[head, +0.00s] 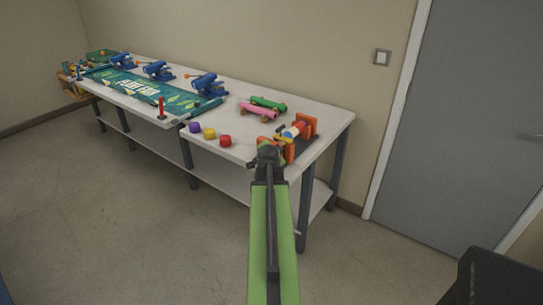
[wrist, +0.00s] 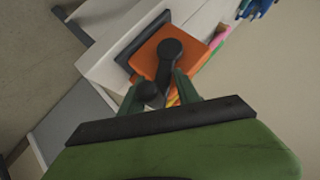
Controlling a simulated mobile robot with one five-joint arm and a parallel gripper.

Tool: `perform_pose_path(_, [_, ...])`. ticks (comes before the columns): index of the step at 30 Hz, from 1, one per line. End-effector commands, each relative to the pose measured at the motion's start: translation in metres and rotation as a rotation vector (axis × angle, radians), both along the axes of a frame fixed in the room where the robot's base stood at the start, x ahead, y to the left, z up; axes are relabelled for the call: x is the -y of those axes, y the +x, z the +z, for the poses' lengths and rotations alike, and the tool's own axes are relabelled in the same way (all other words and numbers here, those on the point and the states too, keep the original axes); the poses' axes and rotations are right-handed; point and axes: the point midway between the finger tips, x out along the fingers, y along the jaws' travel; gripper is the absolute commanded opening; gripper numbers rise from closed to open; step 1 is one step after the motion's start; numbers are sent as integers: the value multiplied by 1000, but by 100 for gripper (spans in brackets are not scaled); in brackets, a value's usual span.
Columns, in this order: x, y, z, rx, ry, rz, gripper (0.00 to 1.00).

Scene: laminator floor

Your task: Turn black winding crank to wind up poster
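The black winding crank (wrist: 171,50) sits on an orange end plate (wrist: 157,48) in the wrist view. Its arm runs down to a round black knob (wrist: 148,93). My gripper (wrist: 160,90) is around the crank's knob end, with green fingers apart on either side. The knob is close to the left finger; a gap shows toward the right one. In the head view my gripper (head: 266,152) is at the near side of the orange winder (head: 306,126) and hides part of it. The green poster (head: 150,90) lies flat on the white table (head: 236,106), left of the winder.
Purple, yellow and red round pieces (head: 209,133) sit near the table's front edge. Pink and green rolls (head: 260,107) lie behind them. Several blue devices (head: 208,84) stand along the back. A grey door (head: 463,120) is at the right. The floor in front is clear.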

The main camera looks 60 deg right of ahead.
Motion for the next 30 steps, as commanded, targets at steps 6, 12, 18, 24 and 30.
perform_pose_path(6, [0, -5, -8, -19, 11, -5, 0])
perform_pose_path(12, [0, -5, -8, -18, 12, -4, 0])
perform_pose_path(18, [-1, -4, -8, -17, 12, -4, 0])
perform_pose_path(24, [-1, -3, -8, -15, 12, -3, 43])
perform_pose_path(30, [-1, -2, -7, -14, 14, -2, 43])
